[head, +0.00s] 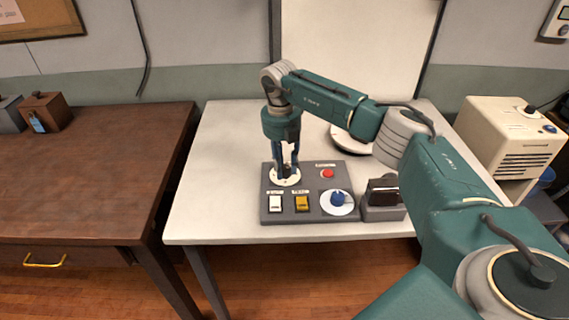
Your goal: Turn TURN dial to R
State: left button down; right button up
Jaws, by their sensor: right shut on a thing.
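A grey control panel (310,217) lies on the white table. At its back left is a dial with a white disc (285,181) and a dark knob. My right gripper (286,171) points down over this dial, its fingers shut on the knob (287,171). The fingers hide most of the knob, so its pointing direction cannot be told. A second dial with a blue knob (338,198) on a white disc is at the front right. The labels are too small to read, so which dial is marked TURN cannot be told. My left gripper is out of view.
The panel also has a red button (327,173), a white switch (275,203) and a yellow switch (302,203). A grey holder with a dark card-like item (383,191) stands beside it. A beige machine (510,140) is at the right. The left part of the white table (215,190) is clear.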

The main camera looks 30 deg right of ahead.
aim_at(283, 168)
jog(key=shift+m, duration=0.5)
jog(key=o, duration=1.1)
jog(key=shift+o, duration=0.2)
jog(key=shift+r, duration=0.1)
notch_tip(283, 168, up, 12)
jog(key=shift+w+a, duration=0.2)
jog(key=shift+f, duration=0.25)
